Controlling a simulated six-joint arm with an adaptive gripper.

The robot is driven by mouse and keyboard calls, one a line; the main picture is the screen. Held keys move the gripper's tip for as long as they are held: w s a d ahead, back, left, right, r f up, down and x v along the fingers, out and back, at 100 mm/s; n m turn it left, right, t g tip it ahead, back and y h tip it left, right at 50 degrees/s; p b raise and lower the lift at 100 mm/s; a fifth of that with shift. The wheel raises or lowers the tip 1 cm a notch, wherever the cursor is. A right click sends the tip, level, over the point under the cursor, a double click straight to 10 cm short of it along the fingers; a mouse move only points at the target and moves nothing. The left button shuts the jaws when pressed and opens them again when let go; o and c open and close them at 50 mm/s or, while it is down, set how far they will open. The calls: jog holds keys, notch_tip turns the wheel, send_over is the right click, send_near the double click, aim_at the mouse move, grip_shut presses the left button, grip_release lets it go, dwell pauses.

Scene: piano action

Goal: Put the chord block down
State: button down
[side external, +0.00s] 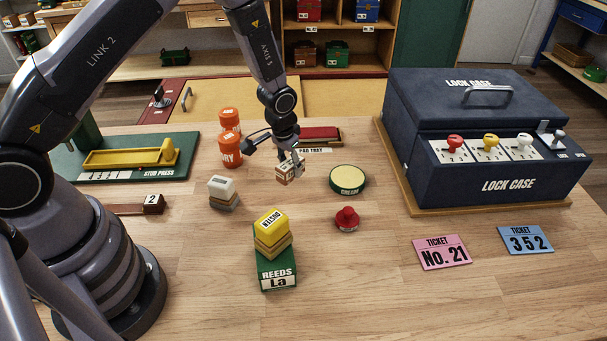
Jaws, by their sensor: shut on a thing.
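My gripper (292,166) is above the middle of the table, shut on a small tan wooden block with dark marks, which I take to be the chord block (283,175). The block is tilted and seems to be held clear of the tabletop, though the exact height is hard to tell. The fingers partly hide it, and its marks are too small to read.
Nearby stand orange pots (230,150), a white-and-grey block (223,192), a yellow-topped round tin (347,180), a red knobbed piece (347,219) and the pad tray (320,136). The yellow duster (271,226) sits on the green reeds box (276,271). The lock case (492,189) stands right.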

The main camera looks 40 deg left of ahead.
aim_at(292, 192)
jog(key=shift+f, duration=2.5)
jog(key=shift+f, duration=0.15)
jog(key=c, duration=0.7)
grip_release()
jog(key=shift+c, duration=0.2)
